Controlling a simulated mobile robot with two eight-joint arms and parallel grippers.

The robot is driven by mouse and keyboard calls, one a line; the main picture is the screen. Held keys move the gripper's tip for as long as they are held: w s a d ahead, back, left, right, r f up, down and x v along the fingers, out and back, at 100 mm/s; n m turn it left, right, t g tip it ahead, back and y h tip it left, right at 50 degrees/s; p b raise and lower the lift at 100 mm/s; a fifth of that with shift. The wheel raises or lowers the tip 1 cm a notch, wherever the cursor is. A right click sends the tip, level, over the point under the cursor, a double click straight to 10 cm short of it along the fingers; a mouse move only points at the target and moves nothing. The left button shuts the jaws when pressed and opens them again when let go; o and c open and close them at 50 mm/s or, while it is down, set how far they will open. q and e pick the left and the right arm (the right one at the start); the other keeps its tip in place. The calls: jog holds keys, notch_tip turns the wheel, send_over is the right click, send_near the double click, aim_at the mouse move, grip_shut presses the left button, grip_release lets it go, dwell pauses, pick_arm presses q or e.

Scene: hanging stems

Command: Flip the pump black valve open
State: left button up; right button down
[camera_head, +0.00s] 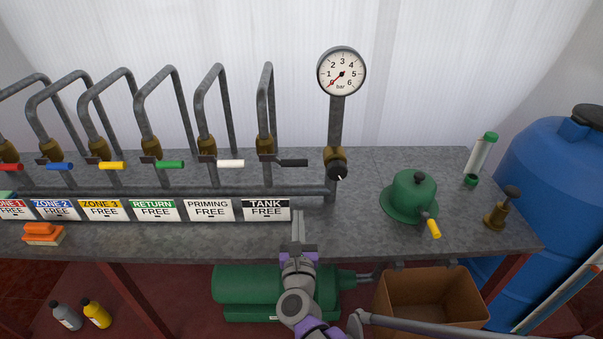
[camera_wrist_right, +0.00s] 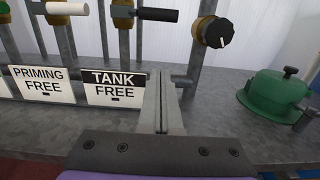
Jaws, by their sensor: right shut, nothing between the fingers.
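The black valve handle (camera_head: 293,162) sits on the rightmost bent pipe, above the TANK FREE sign (camera_head: 266,209). It lies horizontal and points right. In the right wrist view the black handle (camera_wrist_right: 158,15) shows at the top, just left of the knob below the gauge. My right gripper (camera_head: 298,217) is shut and empty. It is at the bench's front side, below the handle and just right of the TANK sign, apart from the handle. In the right wrist view its fingers (camera_wrist_right: 161,80) point up and forward. My left gripper is not in view.
White (camera_head: 231,163), green (camera_head: 170,164), yellow (camera_head: 111,165) and blue (camera_head: 60,166) handles line up to the left. The pressure gauge (camera_head: 341,74), with a black knob (camera_head: 338,170) below, stands right of the handle. A green lidded pot (camera_head: 411,194) is further right.

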aim_at(285, 161)
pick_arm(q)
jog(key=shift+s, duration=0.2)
pick_arm(e)
jog(key=shift+s+r, duration=0.1)
jog(key=shift+s, duration=0.1)
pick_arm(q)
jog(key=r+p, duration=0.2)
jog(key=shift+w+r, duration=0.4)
pick_arm(e)
jog(key=w+r, duration=0.4)
jog(key=w, duration=0.7)
jog(key=shift+r, duration=0.2)
jog(key=shift+w, duration=0.1)
